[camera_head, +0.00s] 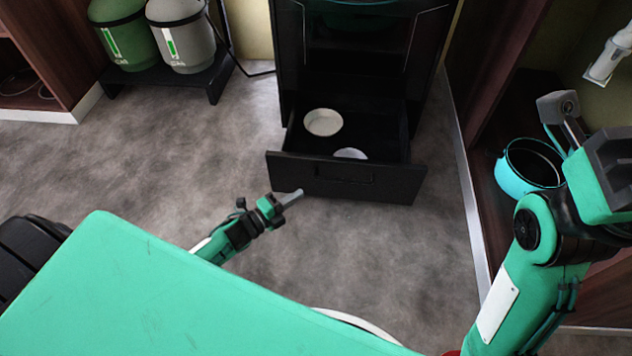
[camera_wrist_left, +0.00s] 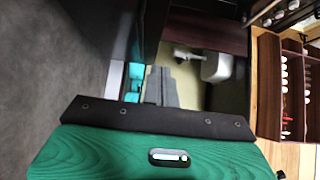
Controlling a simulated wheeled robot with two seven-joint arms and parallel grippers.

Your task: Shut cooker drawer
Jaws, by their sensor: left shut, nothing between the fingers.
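The black cooker (camera_head: 365,60) stands at the top middle of the head view. Its low drawer (camera_head: 392,183) is pulled out towards me, with a handle on its front panel. A white round dish (camera_head: 323,122) and a second pale dish (camera_head: 350,153) lie in the drawer. My left gripper (camera_head: 292,197) is shut and empty, just in front of the left part of the drawer front. Whether it touches the panel I cannot tell. Its grey fingers also show in the left wrist view (camera_wrist_left: 160,86). My right arm is at the right edge; its finger state is unclear.
A teal pot (camera_head: 528,168) sits in the open dark cabinet right of the cooker. Green (camera_head: 123,35) and grey (camera_head: 182,37) bins stand on a black stand at the upper left. Grey floor (camera_head: 180,150) is clear left of the drawer.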

